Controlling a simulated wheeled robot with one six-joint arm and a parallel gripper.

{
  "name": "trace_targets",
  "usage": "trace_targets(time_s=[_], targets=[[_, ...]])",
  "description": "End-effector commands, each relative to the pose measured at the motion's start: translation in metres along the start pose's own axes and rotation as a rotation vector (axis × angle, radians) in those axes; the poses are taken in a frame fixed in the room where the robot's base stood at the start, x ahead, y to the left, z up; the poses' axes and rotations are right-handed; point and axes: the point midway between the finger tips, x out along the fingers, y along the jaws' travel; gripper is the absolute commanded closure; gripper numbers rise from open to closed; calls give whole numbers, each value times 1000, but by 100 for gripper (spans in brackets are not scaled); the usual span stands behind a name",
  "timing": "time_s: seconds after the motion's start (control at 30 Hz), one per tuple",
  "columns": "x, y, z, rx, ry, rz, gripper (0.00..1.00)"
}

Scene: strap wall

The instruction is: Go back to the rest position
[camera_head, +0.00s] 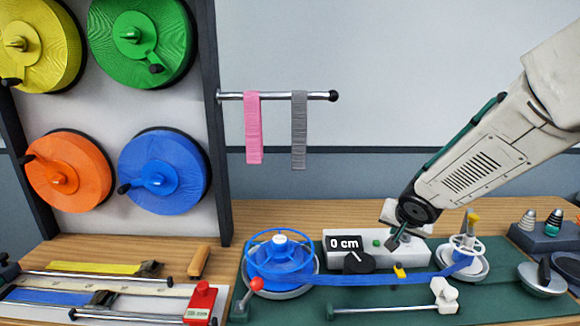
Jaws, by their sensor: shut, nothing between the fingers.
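My gripper (399,238) is at the end of my arm on the right, pointing down over the white block of the winding device. It is shut and empty, just in front of the white block (412,247) near its green button. A blue strap (370,279) runs from the large blue reel (281,262) on the left of the device to the small white reel (464,255) on the right. A black display (344,243) on the device reads 0 cm. Whether my fingertips touch the block is hard to tell.
A wall rack holds yellow (32,45), green (135,42), orange (65,172) and blue (163,172) strap rolls. Pink (253,128) and grey (299,130) straps hang from a rod. A red measuring device (201,304) stands front left. The space above the bench's middle is free.

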Motion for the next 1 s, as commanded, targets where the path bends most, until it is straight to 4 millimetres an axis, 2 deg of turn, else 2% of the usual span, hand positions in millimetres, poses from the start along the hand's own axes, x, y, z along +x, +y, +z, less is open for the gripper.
trace_targets(time_s=[0.1, 0.17, 0.3, 0.5, 0.6, 0.7, 0.77, 1.0], targets=[[-29, 38, 18, -139, -78, 161, 100], [-51, 56, 31, -209, -141, 227, 100], [-119, 86, 71, -351, -335, 303, 100], [-210, 101, 135, -487, -577, 217, 100], [-246, 101, 162, -523, -639, 138, 100], [-271, 99, 179, -523, -645, 77, 100], [-280, 98, 184, -511, -626, 55, 100], [-294, 97, 182, -508, -551, 32, 100]])
